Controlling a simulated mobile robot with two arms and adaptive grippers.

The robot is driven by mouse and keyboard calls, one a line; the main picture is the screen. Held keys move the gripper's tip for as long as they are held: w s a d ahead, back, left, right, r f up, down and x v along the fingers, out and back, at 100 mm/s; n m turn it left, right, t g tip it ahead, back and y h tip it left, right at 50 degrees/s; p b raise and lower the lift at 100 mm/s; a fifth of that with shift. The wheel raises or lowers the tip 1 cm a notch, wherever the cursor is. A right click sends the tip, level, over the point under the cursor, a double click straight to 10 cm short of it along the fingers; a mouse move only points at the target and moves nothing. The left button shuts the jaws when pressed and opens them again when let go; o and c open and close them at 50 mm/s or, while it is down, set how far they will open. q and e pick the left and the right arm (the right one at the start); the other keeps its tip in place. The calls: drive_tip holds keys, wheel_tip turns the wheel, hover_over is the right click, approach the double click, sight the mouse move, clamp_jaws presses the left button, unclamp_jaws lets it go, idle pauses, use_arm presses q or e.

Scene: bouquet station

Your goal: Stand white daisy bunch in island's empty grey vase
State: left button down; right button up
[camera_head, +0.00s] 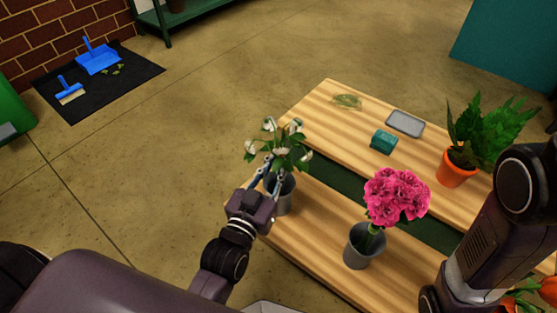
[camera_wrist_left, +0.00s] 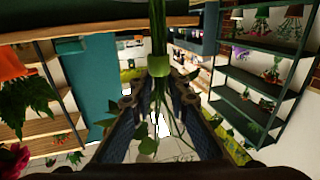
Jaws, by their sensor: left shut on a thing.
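The white daisy bunch (camera_head: 281,150), white blooms with green leaves, is at the near left end of the wooden island (camera_head: 322,215). My left gripper (camera_head: 267,172) is shut on its stems; the left wrist view shows the green stems (camera_wrist_left: 159,65) between the two fingers (camera_wrist_left: 158,95). A grey vase (camera_head: 284,196) stands at the island's left edge, just below the blooms and behind my gripper. The stem ends are hidden in the head view, so I cannot tell whether they are inside the vase. My right arm shows at the right, its gripper out of view.
A second grey vase (camera_head: 362,248) holds pink flowers (camera_head: 396,195). A potted green plant (camera_head: 457,168), a teal block (camera_head: 384,141), a grey tray (camera_head: 405,123) and a pale green leafy piece (camera_head: 347,101) are on the island's far side.

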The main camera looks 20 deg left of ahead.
use_arm(q)
drive_tip(key=shift+f, duration=0.35)
idle(0.3)
drive_tip(key=c, duration=1.8)
unclamp_jaws()
drive_tip(key=shift+o, duration=0.2)
drive_tip(key=shift+f, duration=0.1)
drive_tip(key=s+a, duration=0.1)
drive_tip(key=s, duration=1.1)
